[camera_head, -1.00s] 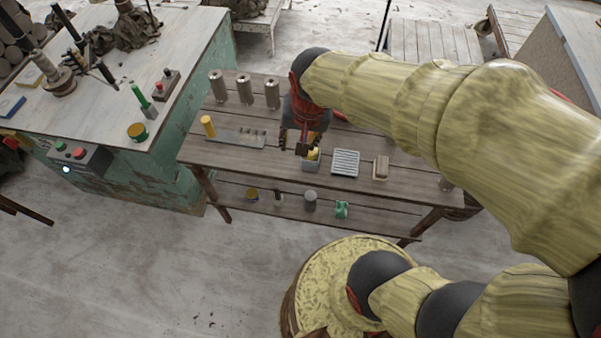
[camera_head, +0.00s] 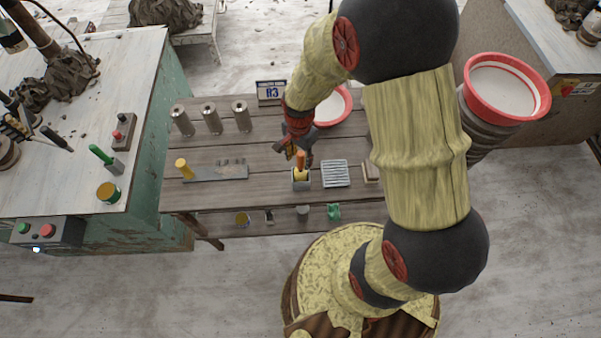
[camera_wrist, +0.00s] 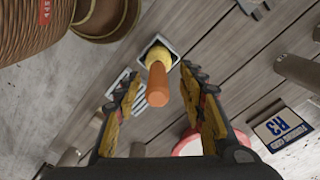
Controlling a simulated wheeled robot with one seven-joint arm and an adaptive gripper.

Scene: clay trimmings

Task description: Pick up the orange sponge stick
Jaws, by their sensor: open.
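The orange sponge stick (camera_head: 300,160) stands upright in a small grey square holder (camera_head: 301,184) on the wooden table. Its yellow sponge part sits low in the holder and its orange handle points up. In the wrist view the orange handle (camera_wrist: 157,85) points toward the camera, and the holder's rim (camera_wrist: 172,47) shows around the yellow part. My gripper (camera_head: 295,153) is just above and beside the handle in the head view. In the wrist view its two fingers (camera_wrist: 160,82) are spread wide, one on each side of the handle, with gaps visible on both sides.
A white slotted rack (camera_head: 335,173) stands right of the holder, with a block (camera_head: 371,172) beyond it. A grey plate with a yellow cylinder (camera_head: 182,168) lies left. Metal cylinders (camera_head: 211,118), an R3 sign (camera_head: 271,91) and a red-rimmed bowl (camera_head: 346,104) stand behind.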

